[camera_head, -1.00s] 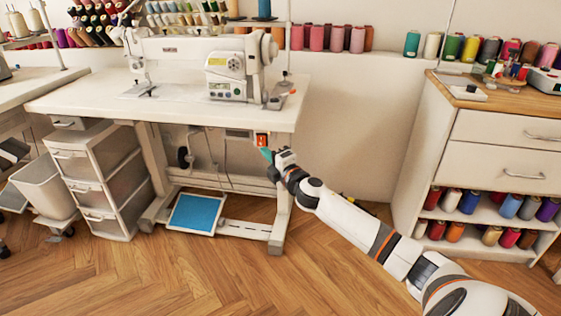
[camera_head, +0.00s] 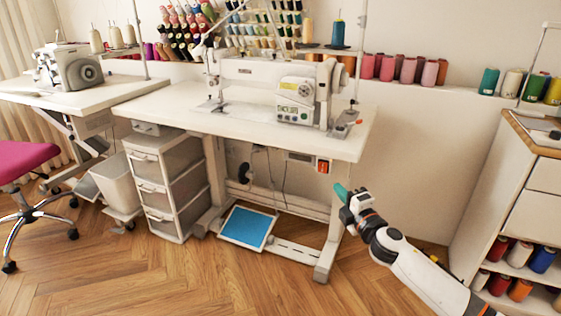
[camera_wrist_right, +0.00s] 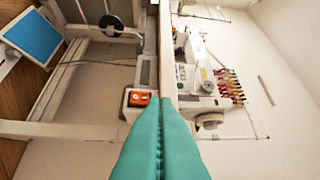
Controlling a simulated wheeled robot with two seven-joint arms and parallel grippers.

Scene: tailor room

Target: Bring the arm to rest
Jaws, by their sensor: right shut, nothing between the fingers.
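My right arm (camera_head: 425,275) reaches in from the lower right in the head view. Its gripper (camera_head: 341,191) has teal fingers and is in front of the sewing table's right leg, below the tabletop. In the right wrist view the teal fingers (camera_wrist_right: 160,125) lie pressed together with nothing between them. An orange-red switch (camera_head: 323,166) under the table edge is up and left of the fingertips in the head view. The switch also shows just beyond the fingertips in the right wrist view (camera_wrist_right: 139,99), with a gap I cannot measure. My left gripper is not in view.
The white sewing table (camera_head: 240,125) carries a sewing machine (camera_head: 285,90). A drawer unit (camera_head: 165,185) and a blue pedal (camera_head: 247,227) are under it. A cabinet with thread spools (camera_head: 520,200) stands at the right. The wooden floor (camera_head: 200,285) in front is clear.

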